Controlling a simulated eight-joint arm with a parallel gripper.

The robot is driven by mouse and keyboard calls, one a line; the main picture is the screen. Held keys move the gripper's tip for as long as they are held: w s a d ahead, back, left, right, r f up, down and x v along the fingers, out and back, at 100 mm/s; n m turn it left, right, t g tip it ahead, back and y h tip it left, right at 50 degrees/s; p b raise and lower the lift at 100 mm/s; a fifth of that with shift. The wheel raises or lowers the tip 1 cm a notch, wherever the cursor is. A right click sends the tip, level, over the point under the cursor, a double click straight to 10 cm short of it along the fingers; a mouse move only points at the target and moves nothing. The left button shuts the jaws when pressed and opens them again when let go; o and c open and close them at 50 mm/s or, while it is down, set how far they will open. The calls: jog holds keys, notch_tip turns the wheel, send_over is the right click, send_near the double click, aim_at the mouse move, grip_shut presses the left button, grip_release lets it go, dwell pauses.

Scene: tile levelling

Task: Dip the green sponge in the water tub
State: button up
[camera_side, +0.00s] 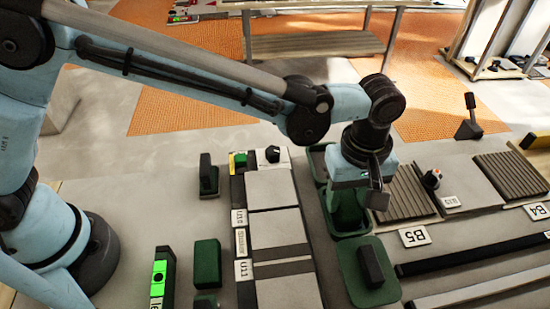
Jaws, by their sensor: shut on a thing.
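My gripper (354,187) points down over the dark green water tub (350,234), right of the grey tiles. It is shut on a green block, which I take to be the green sponge (346,208). The sponge is directly below the jaws, and its lower part is at the tub's opening. Green on green makes its edges hard to see. I cannot tell whether it touches water. My gripper and wrist hide much of the tub.
A green pad with a black handle (371,267) lies just in front of the tub. Green blocks stand left of the tiles (279,225), by a green-lit level (162,278). Ribbed mats (408,195) and a B5 label (414,236) are to the right.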

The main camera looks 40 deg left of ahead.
notch_tip(320, 180, up, 9)
jog(key=shift+f, duration=0.2)
dwell(0.8)
